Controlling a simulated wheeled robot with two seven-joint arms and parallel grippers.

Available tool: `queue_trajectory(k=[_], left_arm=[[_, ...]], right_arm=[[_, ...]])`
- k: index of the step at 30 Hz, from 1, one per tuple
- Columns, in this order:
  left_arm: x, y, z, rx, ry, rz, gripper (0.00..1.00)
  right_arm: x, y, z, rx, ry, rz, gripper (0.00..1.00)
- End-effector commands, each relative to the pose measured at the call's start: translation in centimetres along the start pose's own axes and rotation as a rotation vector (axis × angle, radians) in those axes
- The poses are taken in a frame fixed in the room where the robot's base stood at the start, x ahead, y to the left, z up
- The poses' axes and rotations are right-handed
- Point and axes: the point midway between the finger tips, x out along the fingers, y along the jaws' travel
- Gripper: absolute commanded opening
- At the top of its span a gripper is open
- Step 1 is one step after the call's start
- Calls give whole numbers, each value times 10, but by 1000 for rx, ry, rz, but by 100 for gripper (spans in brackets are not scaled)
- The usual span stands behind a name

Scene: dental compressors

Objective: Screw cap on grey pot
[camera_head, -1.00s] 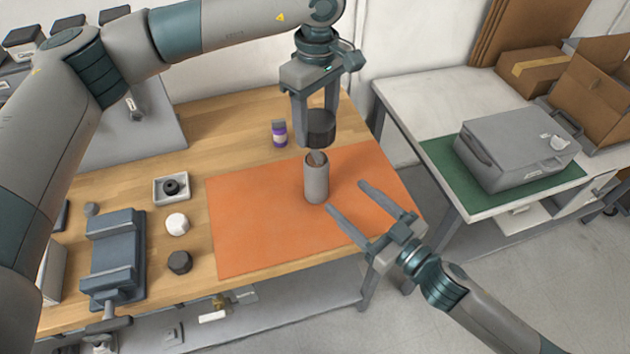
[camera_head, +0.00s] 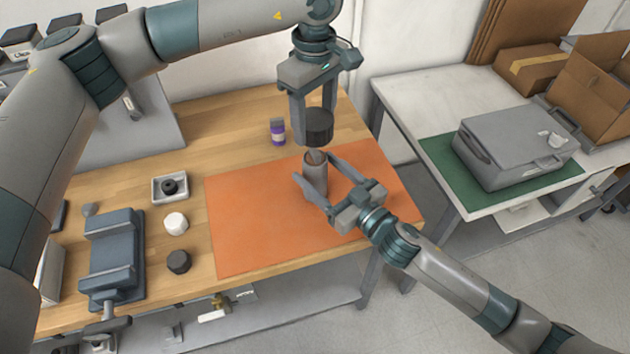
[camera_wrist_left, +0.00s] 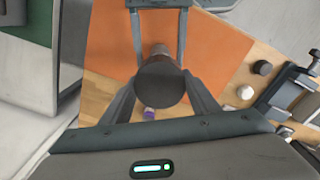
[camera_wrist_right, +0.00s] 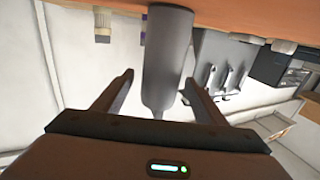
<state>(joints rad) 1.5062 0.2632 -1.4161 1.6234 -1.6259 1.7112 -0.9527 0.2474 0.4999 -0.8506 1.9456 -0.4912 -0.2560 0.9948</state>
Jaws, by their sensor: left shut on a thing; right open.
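In the right wrist view the pot (camera_wrist_right: 167,60) is between the fingers, with visible gaps.
A purple-labelled bottle (camera_head: 278,132) stands behind the mat. To the left are a white cap (camera_head: 176,223), another dark cap (camera_head: 178,261), a small tray (camera_head: 156,188) and a blue-grey vise (camera_head: 117,260). A grey case (camera_head: 515,145) is on the right table.

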Motion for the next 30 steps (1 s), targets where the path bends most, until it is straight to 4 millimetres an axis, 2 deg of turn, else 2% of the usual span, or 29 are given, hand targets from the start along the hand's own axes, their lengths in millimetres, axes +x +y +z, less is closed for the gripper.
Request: queue_trajectory(k=[6,16,17,24,30], left_arm=[[0,0,0,0,0,0,33],[0,0,0,0,0,0,33],[0,0,0,0,0,0,33],[0,0,0,0,0,0,33],[7,0,0,0,-1,-1,33]], right_arm=[[15,0,0,0,1,-1,65],[17,0,0,0,1,-1,65],[17,0,-1,0,1,-1,61],[16,0,0,0,1,-1,3],[16,0,0,0,1,-1,3]])
